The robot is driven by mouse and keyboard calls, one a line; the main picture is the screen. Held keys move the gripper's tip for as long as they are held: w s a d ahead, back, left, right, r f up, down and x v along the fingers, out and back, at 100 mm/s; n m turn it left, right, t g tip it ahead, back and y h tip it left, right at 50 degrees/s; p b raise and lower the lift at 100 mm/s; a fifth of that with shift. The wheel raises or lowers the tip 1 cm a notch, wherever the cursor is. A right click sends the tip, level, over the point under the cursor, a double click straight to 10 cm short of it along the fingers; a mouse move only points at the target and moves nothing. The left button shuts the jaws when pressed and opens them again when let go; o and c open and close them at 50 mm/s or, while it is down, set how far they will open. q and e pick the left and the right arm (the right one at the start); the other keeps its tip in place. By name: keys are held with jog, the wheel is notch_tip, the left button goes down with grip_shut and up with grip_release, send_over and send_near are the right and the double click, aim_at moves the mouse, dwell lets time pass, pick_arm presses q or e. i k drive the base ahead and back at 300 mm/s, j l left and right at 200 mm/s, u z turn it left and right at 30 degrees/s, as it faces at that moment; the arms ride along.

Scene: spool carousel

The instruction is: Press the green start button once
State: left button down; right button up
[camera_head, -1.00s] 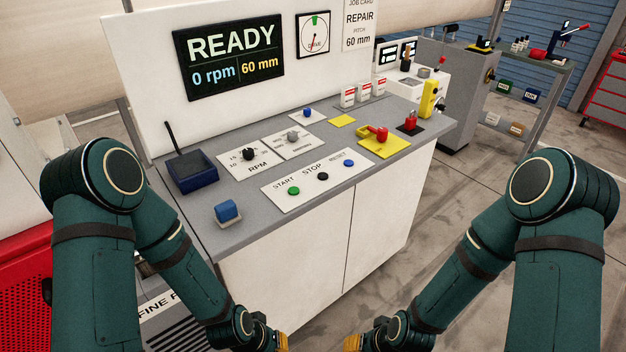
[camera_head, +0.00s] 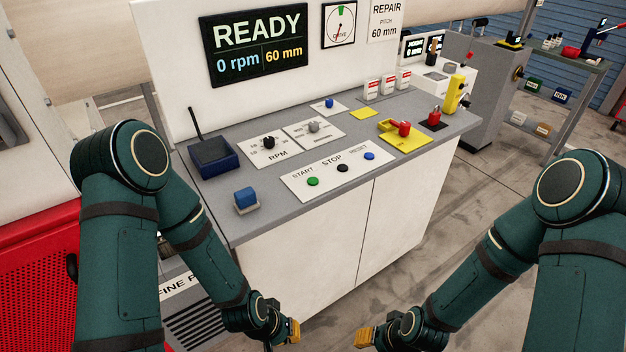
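The green start button (camera_head: 313,181) sits on a white plate (camera_head: 297,193) on the grey console top, under the label START. To its right on the same plate are a black stop button (camera_head: 342,168) and a blue reset button (camera_head: 369,156). My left gripper (camera_head: 292,332) is low in front of the console, well below the button and apart from it. My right gripper (camera_head: 364,338) is also low, to the right of the left one. Only small yellowish tips of both show, so their opening is unclear.
The display (camera_head: 258,45) reads READY, 0 rpm, 60 mm. A blue tray (camera_head: 213,158) and a blue block (camera_head: 245,198) are on the console's left. RPM knob (camera_head: 268,142), red handle (camera_head: 404,128) and yellow post (camera_head: 453,95) stand farther back or right. Space above the start button is clear.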

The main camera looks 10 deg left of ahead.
aim_at(312, 181)
jog(key=i+l+u, duration=0.1)
jog(key=l, duration=0.2)
jog(key=i+l, duration=0.2)
jog(key=i+l+u, duration=0.15)
jog(key=l, duration=0.25)
jog(key=i+l, duration=0.15)
jog(key=l, duration=0.15)
jog(key=u, duration=0.05)
